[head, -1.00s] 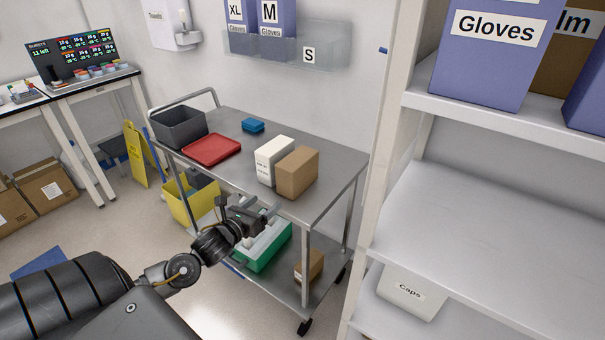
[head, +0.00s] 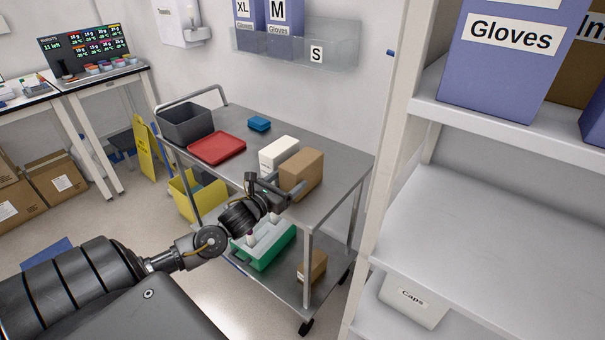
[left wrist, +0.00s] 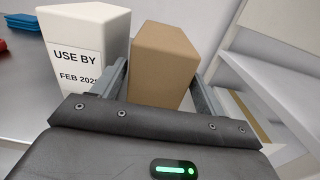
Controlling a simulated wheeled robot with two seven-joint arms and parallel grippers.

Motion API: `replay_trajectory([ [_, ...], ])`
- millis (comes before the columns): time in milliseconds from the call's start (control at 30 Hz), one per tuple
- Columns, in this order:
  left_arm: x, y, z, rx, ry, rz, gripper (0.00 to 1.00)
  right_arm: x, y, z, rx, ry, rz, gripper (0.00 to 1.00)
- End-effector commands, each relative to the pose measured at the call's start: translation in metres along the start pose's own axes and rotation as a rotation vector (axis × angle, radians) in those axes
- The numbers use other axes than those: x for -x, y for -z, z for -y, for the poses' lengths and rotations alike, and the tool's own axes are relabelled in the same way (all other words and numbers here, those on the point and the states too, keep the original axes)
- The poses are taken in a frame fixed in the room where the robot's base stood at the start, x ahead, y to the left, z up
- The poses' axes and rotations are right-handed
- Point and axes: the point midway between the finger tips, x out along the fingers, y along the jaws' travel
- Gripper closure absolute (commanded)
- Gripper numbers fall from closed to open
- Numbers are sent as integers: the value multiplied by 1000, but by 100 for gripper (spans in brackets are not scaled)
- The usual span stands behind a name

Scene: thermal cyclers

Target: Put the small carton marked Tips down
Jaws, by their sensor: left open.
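A plain brown carton (head: 301,174) stands upright on the top of the steel cart (head: 340,160). No Tips marking shows on its visible faces. In the left wrist view the brown carton (left wrist: 162,62) appears between the two fingers. My left gripper (head: 275,187) is open at the cart's front edge, close to the carton; I cannot tell whether a finger touches it. It also shows in the left wrist view (left wrist: 161,88). My right gripper is not in view.
A white carton (left wrist: 85,55) marked "USE BY FEB 2025" stands close left of the brown one. A red tray (head: 216,148), grey bin (head: 186,125) and blue block (head: 259,123) share the cart. White shelving (head: 395,130) rises at right. The cart top's right end is clear.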

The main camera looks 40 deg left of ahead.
Motion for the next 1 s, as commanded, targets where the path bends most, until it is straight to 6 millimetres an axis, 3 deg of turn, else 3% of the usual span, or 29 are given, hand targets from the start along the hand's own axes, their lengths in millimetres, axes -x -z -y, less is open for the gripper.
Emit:
replay_trajectory([
  [333, -46, 1, -1, 2, -1, 2, 27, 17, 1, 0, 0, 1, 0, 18],
  [667, -51, 3, 0, 1, 1, 1, 29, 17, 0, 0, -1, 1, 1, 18],
  [1000, -51, 2, 0, 1, 1, 3, 73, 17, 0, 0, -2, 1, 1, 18],
])
